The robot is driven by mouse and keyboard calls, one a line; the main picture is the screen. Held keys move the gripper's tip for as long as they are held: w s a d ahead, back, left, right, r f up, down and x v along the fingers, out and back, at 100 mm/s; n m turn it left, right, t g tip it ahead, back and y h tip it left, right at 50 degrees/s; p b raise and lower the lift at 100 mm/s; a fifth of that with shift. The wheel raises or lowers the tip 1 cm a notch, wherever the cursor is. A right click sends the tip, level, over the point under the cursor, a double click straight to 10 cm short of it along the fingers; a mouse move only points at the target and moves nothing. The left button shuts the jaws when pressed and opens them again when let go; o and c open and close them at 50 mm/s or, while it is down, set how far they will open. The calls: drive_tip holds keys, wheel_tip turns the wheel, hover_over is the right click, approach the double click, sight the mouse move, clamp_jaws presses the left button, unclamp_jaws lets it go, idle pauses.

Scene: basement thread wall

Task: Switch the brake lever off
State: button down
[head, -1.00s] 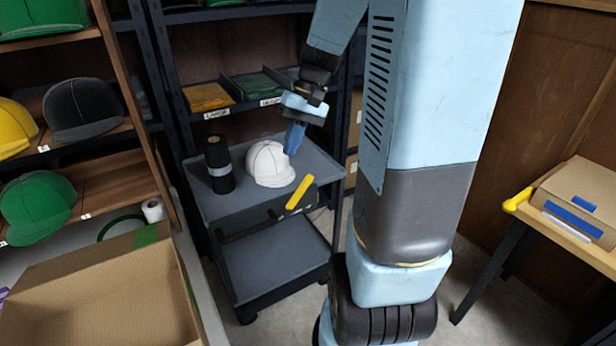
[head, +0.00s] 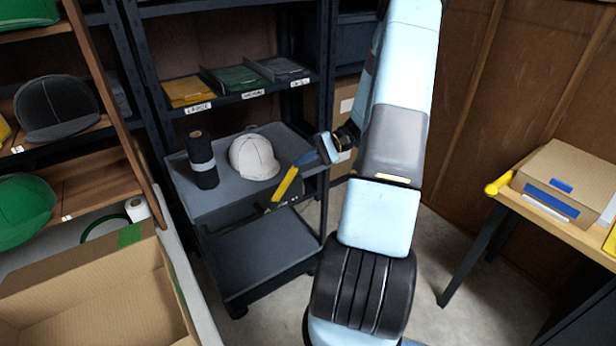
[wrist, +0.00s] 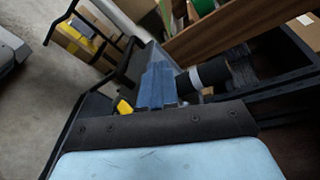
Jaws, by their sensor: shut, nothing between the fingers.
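The yellow brake lever (head: 285,185) slants up to the right at the front edge of a grey cart (head: 215,204). My gripper (head: 302,160) is shut and empty, with its blue fingers close beside the upper end of the lever. I cannot tell whether they touch it. In the wrist view the shut blue fingers (wrist: 158,85) point toward the cart. A bit of the yellow lever (wrist: 124,107) shows just left of them; the rest is hidden behind my gripper.
On the cart's top stand a white cap (head: 254,157) and a black roll (head: 201,160) with a grey band. Shelves with folded shirts (head: 240,78) rise behind. An open cardboard box (head: 95,290) is at lower left, a table with a carton (head: 565,180) at right.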

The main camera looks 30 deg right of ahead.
drive_tip(key=s+d+f+m+t, duration=0.1)
drive_tip(key=d+f+m+t, duration=0.4)
drive_tip(key=d+f+t, duration=0.2)
drive_tip(key=s+d+f+m+t, duration=0.1)
drive_tip(key=d+f+m+t, duration=0.3)
drive_tip(key=f+t, duration=0.5)
wheel_tip(320, 180, down, 3)
drive_tip(key=d, duration=0.2)
drive_tip(key=shift+d+r+m+t+h, duration=0.2)
drive_tip(key=shift+d+m+t+h, duration=0.2)
drive_tip(key=shift+s+a+r+x, duration=0.25)
drive_tip(key=shift+s+x, duration=0.1)
drive_tip(key=shift+x, duration=1.8)
drive_tip(key=shift+s+a+r+x, duration=0.15)
drive_tip(key=shift+s+a+x, duration=0.15)
drive_tip(key=shift+x, duration=1.9)
drive_tip(key=shift+s+a+r+x, duration=0.2)
drive_tip(key=shift+s+x, duration=0.2)
drive_tip(key=shift+x, duration=1.75)
drive_tip(key=shift+r, duration=0.1)
